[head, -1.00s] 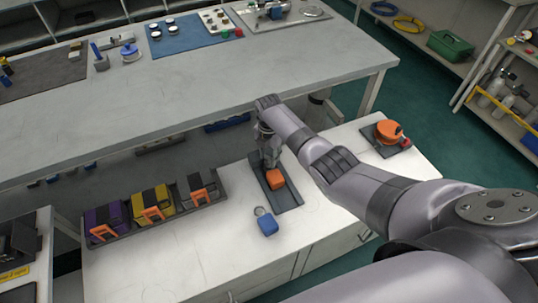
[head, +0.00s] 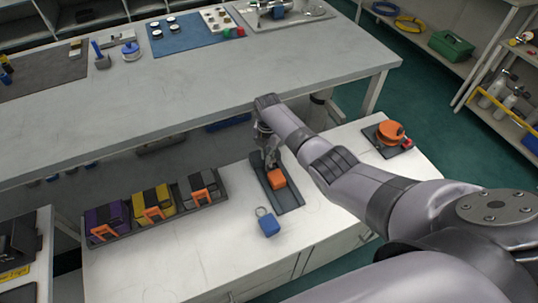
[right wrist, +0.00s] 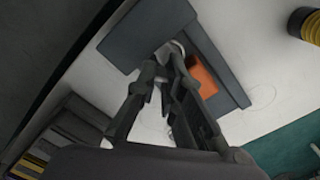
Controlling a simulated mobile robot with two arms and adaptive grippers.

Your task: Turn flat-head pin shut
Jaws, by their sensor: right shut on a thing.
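A dark plate (head: 290,196) lies on the white counter with an orange block (head: 277,179) on it. My right gripper (head: 268,161) reaches down at the far end of the plate, just behind the orange block. In the right wrist view its fingers (right wrist: 164,76) are close together beside the orange block (right wrist: 201,75), over the dark plate (right wrist: 230,75). A small pale grey part (right wrist: 174,47) shows at the fingertips; it appears to be the flat-head pin, mostly hidden by the fingers. My left gripper is not in view.
A blue tag with a ring (head: 268,223) lies in front of the plate. A rack with purple, yellow and grey cases (head: 153,201) stands to the left. An orange round item (head: 390,132) sits on a dark base at the right. A grey bench (head: 210,85) runs behind.

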